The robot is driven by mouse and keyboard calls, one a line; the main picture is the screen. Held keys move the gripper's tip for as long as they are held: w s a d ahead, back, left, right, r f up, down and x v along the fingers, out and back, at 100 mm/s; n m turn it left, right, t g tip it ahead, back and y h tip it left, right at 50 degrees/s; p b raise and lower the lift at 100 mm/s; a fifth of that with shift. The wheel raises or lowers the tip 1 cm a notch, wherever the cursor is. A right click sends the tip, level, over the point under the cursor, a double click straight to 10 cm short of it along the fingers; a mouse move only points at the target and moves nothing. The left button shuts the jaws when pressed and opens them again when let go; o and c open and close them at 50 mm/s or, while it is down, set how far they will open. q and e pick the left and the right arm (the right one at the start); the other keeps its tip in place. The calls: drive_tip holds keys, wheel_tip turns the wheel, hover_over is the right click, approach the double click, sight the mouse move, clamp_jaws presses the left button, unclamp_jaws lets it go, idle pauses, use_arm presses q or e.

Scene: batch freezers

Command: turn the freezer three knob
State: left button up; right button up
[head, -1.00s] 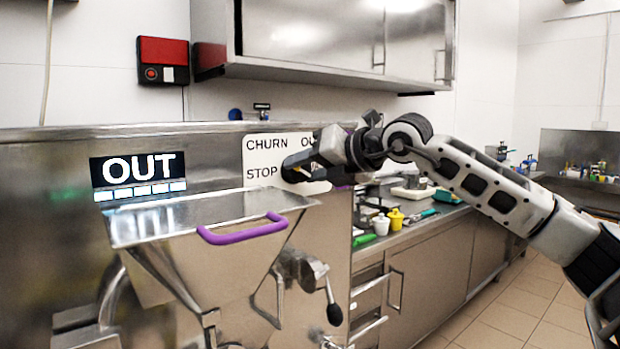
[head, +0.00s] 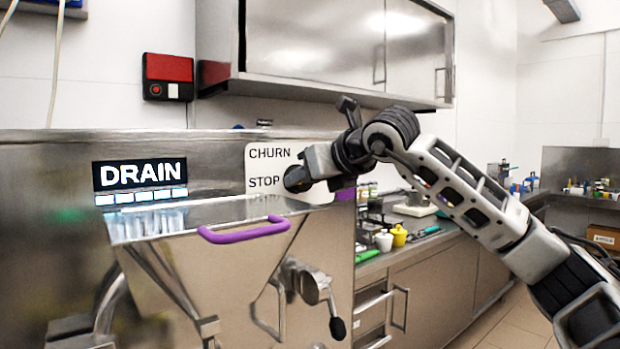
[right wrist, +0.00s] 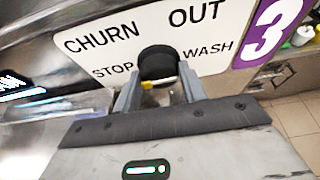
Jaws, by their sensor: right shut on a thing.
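The freezer three knob is a round black dial (right wrist: 158,60) on a white plate marked CHURN, OUT, STOP and WASH (right wrist: 100,50). A small yellow mark shows at its lower edge in the right wrist view. My right gripper (right wrist: 160,88) is shut on the knob, one finger on each side. In the head view the knob (head: 296,179) is partly hidden by my right gripper (head: 307,172). A purple label with a white 3 (right wrist: 270,30) is right of the plate. The freezer display (head: 140,173) reads DRAIN. My left gripper is not in view.
A steel hopper lid with a purple handle (head: 243,230) juts out below the plate. A black-tipped lever (head: 337,327) hangs below it. A wall cabinet (head: 320,45) is above. A counter with cups and tools (head: 400,240) lies right.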

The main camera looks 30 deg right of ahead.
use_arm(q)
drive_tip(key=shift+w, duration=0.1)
use_arm(e)
drive_tip(key=o, duration=0.6)
drive_tip(key=shift+w, duration=0.1)
drive_tip(key=o, duration=0.3)
drive_tip(key=shift+w+f, duration=0.1)
drive_tip(key=shift+w, duration=0.05)
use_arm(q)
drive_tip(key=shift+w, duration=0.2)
use_arm(e)
drive_tip(key=shift+o, duration=0.2)
use_arm(q)
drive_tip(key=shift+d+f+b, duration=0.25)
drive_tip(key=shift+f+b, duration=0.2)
drive_tip(key=shift+b, duration=0.8)
use_arm(e)
drive_tip(key=v, duration=1.6)
